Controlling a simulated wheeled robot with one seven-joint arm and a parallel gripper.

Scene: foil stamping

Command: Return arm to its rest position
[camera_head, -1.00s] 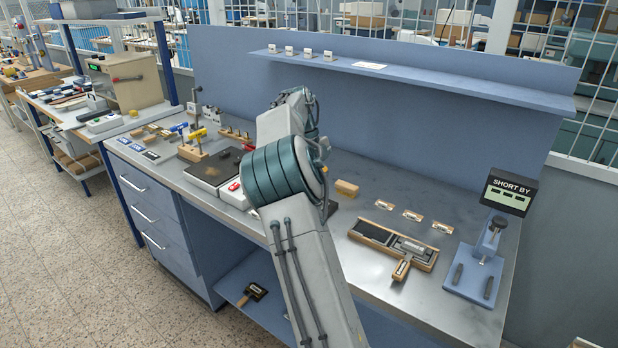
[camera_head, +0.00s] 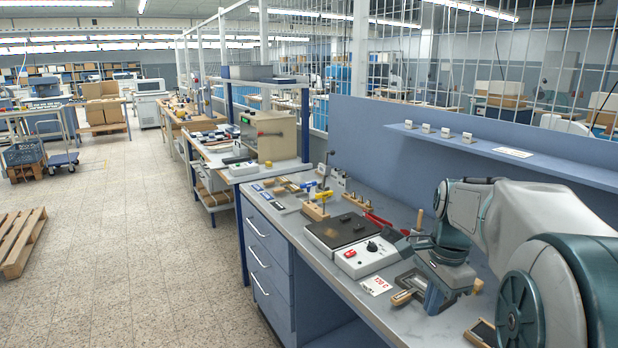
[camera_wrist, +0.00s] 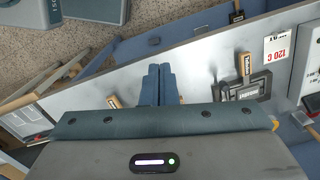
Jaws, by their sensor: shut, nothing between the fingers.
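My gripper (camera_head: 434,304) hangs pointing down at the right of the head view, low over the bench's front part. My arm bends in from the right edge. In the wrist view my gripper (camera_wrist: 158,72) shows two blue fingers pressed together, with nothing between them. The grey metal bench top (camera_head: 372,302) lies under it. A wooden-handled tool (camera_head: 404,297) lies just left of the fingers in the head view; a dark tool with a wooden handle (camera_wrist: 245,68) lies right of them in the wrist view.
A white control box (camera_head: 366,258) with a red switch stands beside a dark plate (camera_head: 338,230). A card reading 120 C (camera_head: 377,285) lies in front. A blue back panel (camera_head: 370,145) with a shelf (camera_head: 520,157) rises behind. The floor aisle (camera_head: 130,230) at left is open.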

